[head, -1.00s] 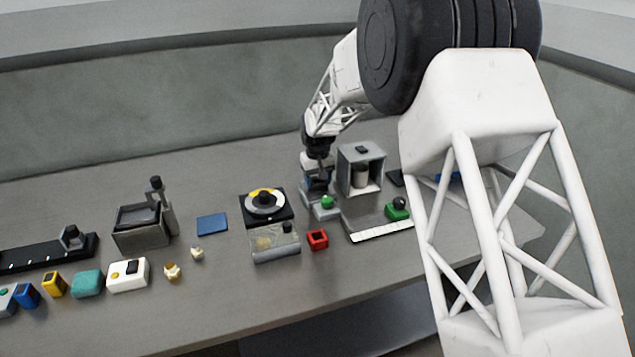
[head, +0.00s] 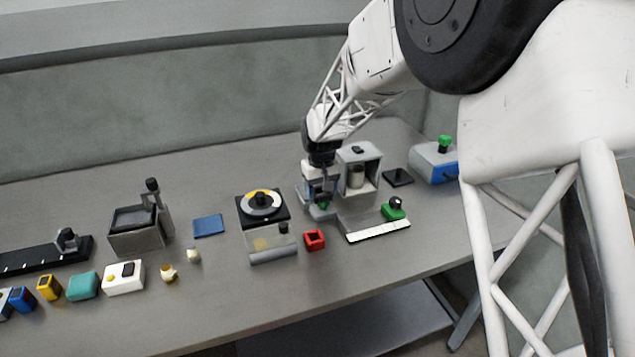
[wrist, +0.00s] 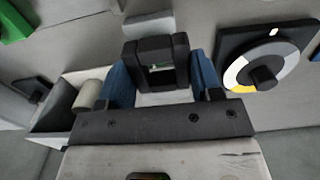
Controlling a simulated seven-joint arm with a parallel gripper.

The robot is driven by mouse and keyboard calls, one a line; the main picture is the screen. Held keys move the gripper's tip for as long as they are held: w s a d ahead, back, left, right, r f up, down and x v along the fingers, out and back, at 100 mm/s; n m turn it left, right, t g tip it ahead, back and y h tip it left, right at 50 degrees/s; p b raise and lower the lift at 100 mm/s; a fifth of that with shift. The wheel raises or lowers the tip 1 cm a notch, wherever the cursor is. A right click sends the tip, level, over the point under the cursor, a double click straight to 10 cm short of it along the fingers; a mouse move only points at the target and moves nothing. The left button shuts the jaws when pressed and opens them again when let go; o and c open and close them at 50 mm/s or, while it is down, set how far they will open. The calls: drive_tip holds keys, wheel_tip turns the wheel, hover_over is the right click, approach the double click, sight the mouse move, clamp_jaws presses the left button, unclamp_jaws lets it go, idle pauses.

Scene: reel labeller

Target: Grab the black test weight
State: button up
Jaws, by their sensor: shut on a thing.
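The black test weight (wrist: 155,50) is a dark block with a rectangular opening, seen in the wrist view. It sits between the blue fingers of my gripper (wrist: 160,72), which is shut on it. Through the opening a small green spot shows.
The open grey box (head: 374,168), holding a pale cylinder (head: 357,176), stands close on the right. A black base with a dial (head: 262,205) is to the left, with a red block (head: 315,240) in front. A grey-blue box (head: 434,162) stands at the right.

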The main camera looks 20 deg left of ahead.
drive_tip(key=shift+s+d+r, duration=0.15)
drive_tip(key=shift+s+d, duration=0.75)
drive_tip(key=shift+s, duration=0.25)
drive_tip(key=shift+s+d+r, duration=0.15)
drive_tip(key=shift+s+d, duration=0.7)
drive_tip(key=shift+s, duration=0.3)
drive_tip(key=shift+w, duration=0.1)
